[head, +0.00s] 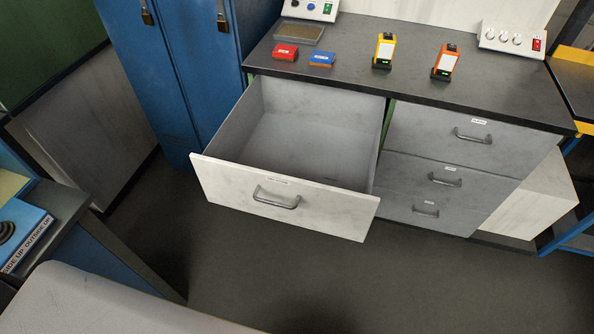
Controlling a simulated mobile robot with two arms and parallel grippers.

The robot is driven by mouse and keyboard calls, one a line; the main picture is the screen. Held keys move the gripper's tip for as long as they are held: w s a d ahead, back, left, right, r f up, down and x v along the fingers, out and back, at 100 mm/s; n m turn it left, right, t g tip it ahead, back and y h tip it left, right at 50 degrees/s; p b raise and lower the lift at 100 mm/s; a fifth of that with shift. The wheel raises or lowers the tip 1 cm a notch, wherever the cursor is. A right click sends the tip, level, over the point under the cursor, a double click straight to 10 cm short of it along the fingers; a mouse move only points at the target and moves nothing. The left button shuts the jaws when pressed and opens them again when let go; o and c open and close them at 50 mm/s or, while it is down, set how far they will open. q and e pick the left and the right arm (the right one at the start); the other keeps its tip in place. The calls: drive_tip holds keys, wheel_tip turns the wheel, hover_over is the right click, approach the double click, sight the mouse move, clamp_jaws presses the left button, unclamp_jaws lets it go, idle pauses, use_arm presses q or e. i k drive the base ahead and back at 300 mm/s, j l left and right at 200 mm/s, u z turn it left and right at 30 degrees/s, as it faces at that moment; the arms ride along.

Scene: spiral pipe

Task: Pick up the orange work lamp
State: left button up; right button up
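An orange work lamp (446,62) with a pale front panel and a dark base stands upright on the dark countertop (480,95), right of the middle. A similar yellow lamp (384,51) stands upright to its left, with a clear gap between them. A small green light shows low on each lamp. Neither of my grippers is in view, and nothing touches the lamps.
Below the countertop, a wide drawer (284,197) is pulled far out and looks empty. Closed drawers (455,140) are to its right. Red (285,52) and blue (322,59) boxes lie left of the lamps. Blue lockers (180,70) stand at left. Floor (430,280) is clear in front.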

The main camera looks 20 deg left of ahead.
sight(447, 61)
drive_tip(key=l+u, duration=0.1)
drive_tip(key=u, duration=0.85)
drive_tip(key=l+u, duration=0.3)
drive_tip(key=l, duration=0.25)
drive_tip(key=l+u, duration=0.3)
drive_tip(key=l, duration=0.2)
drive_tip(key=k+l+u, duration=0.15)
drive_tip(key=l+u, duration=0.2)
drive_tip(key=l, duration=0.2)
drive_tip(key=k+l+u, duration=0.15)
drive_tip(key=l+u, duration=0.15)
drive_tip(key=l, duration=0.2)
